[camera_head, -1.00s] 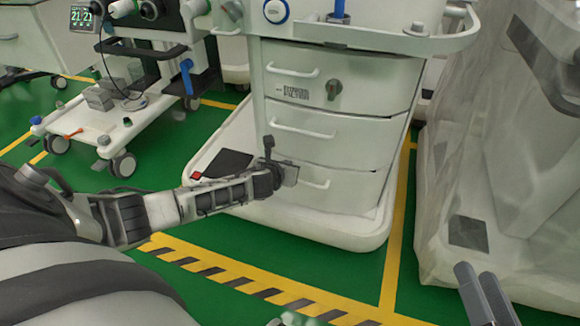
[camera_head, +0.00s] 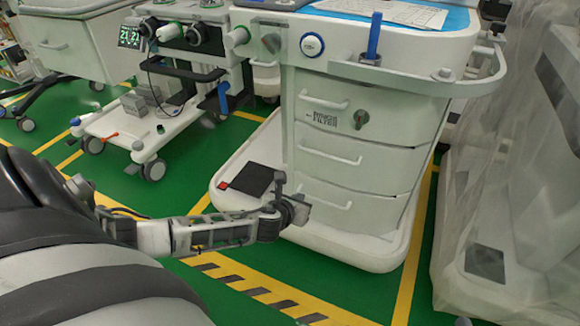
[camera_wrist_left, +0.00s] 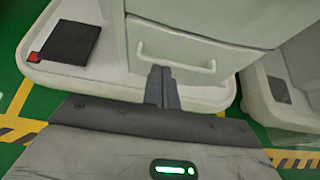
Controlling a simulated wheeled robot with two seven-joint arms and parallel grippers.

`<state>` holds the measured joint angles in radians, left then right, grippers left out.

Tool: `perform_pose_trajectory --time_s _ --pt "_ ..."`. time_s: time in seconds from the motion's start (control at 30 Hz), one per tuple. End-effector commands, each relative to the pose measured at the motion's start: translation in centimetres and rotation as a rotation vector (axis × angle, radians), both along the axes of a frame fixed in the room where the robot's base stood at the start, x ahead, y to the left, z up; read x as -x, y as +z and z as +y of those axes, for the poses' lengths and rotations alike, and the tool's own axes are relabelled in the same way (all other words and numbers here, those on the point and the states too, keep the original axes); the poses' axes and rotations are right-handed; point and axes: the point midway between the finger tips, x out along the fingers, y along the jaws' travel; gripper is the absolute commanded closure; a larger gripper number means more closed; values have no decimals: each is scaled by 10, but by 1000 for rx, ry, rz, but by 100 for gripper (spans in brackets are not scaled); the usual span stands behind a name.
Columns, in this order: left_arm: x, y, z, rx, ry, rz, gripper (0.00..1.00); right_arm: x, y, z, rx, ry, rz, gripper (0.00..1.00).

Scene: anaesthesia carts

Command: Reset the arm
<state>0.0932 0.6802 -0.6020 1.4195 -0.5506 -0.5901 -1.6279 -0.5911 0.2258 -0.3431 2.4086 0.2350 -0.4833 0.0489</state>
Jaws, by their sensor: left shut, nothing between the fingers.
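My left arm comes in from the left in the head view, with its left gripper (camera_head: 303,209) low in front of the cart's bottom drawer (camera_head: 365,205). In the left wrist view the two dark fingers (camera_wrist_left: 162,72) are together with nothing between them. Their tips overlap the lower bar of the drawer handle (camera_wrist_left: 200,68); I cannot tell whether they touch it. The drawer looks closed. Only a small dark tip, likely of my right gripper (camera_head: 463,321), shows at the bottom edge of the head view.
The white drawer cart (camera_head: 350,155) stands on a wide base with a black pad (camera_head: 254,179). A wheeled equipment cart (camera_head: 130,125) is at the left, and a plastic-covered unit (camera_head: 500,190) at the right. Green floor (camera_head: 420,290) is open in front.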

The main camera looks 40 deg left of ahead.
Motion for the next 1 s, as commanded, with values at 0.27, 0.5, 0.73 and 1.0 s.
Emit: perform_pose_trajectory --time_s 0.27,0.5,0.73,1.0 --pt "33 20 -10 -1 -2 2 100 2 -4 -6 89 -3 29 65" --pt "37 21 -10 -1 -1 1 100 2 -8 -7 99 -4 37 65" --pt "37 45 -11 -1 -1 1 100 2 4 -11 117 -17 66 65" --pt "37 92 -11 0 -1 2 100 6 14 -27 178 -51 161 65"
